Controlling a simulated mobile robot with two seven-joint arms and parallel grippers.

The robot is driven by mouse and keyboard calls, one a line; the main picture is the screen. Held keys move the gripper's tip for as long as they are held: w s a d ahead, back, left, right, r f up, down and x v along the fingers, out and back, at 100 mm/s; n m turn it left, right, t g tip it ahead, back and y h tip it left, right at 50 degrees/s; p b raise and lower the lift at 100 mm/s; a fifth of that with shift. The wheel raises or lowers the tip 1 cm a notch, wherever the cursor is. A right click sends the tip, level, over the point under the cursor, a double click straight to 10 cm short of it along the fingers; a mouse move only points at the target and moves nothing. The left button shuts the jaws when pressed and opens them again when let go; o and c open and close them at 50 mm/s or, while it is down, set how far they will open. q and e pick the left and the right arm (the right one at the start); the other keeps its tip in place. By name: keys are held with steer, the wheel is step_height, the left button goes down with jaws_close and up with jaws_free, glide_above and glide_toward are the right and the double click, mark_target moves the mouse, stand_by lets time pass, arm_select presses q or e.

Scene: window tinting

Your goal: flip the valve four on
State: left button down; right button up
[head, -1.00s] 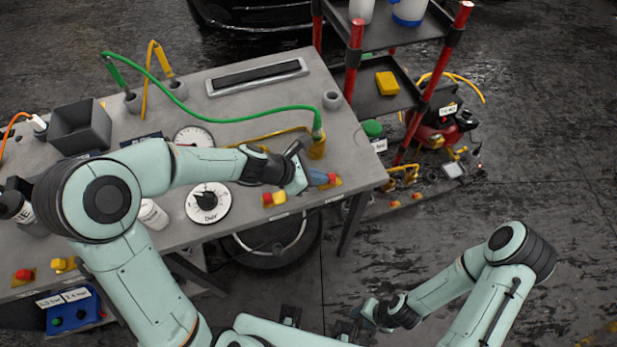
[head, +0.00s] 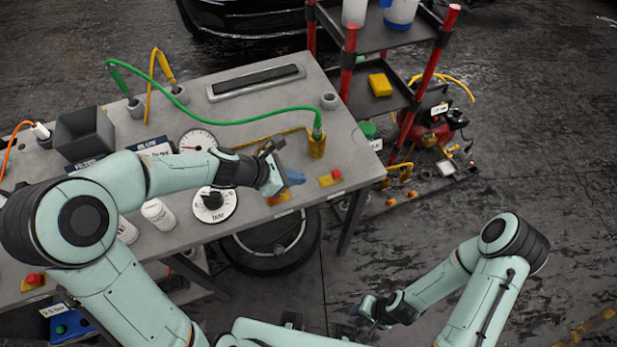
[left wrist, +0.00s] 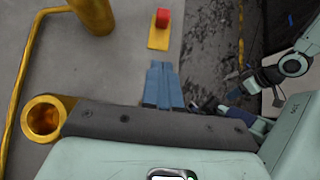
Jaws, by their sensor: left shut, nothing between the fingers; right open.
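A red-and-yellow valve (head: 330,178) sits at the table's right front corner. It also shows in the left wrist view (left wrist: 160,30), its red end away from my fingers. A second yellow valve (head: 279,199) lies on the front edge, partly hidden under my left gripper. Labels on the front edge are too small to read, so I cannot tell which is valve four. My left gripper (head: 294,177) is shut and empty, its blue fingers (left wrist: 162,66) between the two valves, apart from the right one. My right gripper (head: 364,309) is open and empty, low beyond the table.
A brass fitting (head: 317,145) with a green hose (head: 230,123) stands behind the left gripper. A dial (head: 212,204) and white bottles (head: 158,214) are left of it. A red-posted cart (head: 348,80) stands at the table's right. Floor to the right is mostly clear.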

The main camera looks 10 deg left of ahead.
arm_select(q)
steer(key=v, duration=0.5)
steer(key=shift+w+r+p, duration=0.25)
steer(key=shift+p, duration=0.1)
arm_select(e)
steer(key=shift+w+d+r, duration=0.15)
steer(key=shift+w+r, duration=0.45)
steer(key=shift+w, duration=0.25)
